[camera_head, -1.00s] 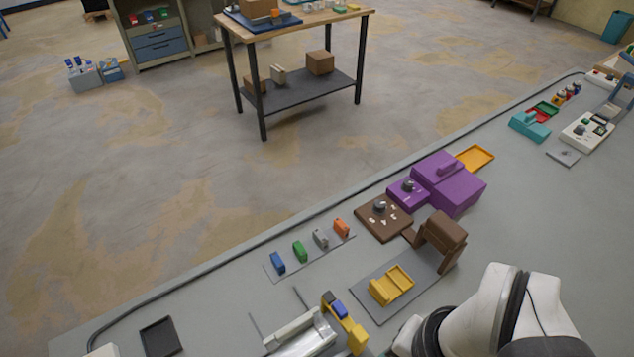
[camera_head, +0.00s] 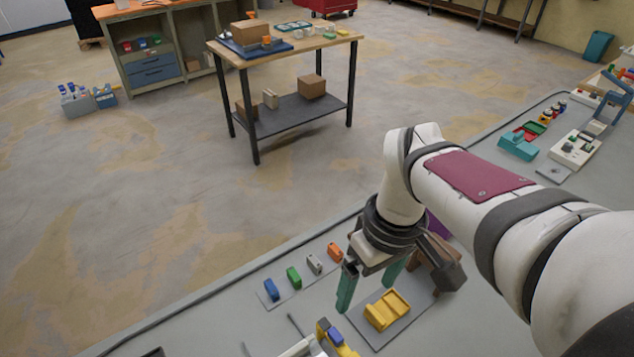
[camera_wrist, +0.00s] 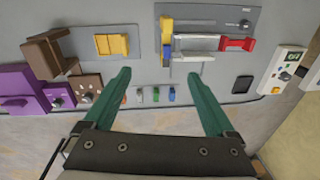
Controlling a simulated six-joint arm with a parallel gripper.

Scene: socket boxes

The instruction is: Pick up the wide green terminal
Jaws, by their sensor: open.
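The green terminal (camera_head: 293,277) stands in a row on a thin grey strip (camera_head: 283,296), between a blue terminal (camera_head: 271,289) and a grey one (camera_head: 314,264). An orange terminal (camera_head: 334,251) is at the far end. In the wrist view the green terminal (camera_wrist: 155,95) shows small between my fingers, well beyond them. My gripper (camera_head: 369,281) has green fingers and is open and empty, above the bench and to the right of the row in the head view. It also shows open in the wrist view (camera_wrist: 158,76).
A yellow block (camera_head: 387,310) on a grey plate is beside my gripper. A brown bracket (camera_head: 447,277) and purple box (camera_head: 437,226) are partly hidden behind my arm. Blue, yellow and red parts (camera_wrist: 233,48) sit in the wrist view. The floor lies beyond the bench edge.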

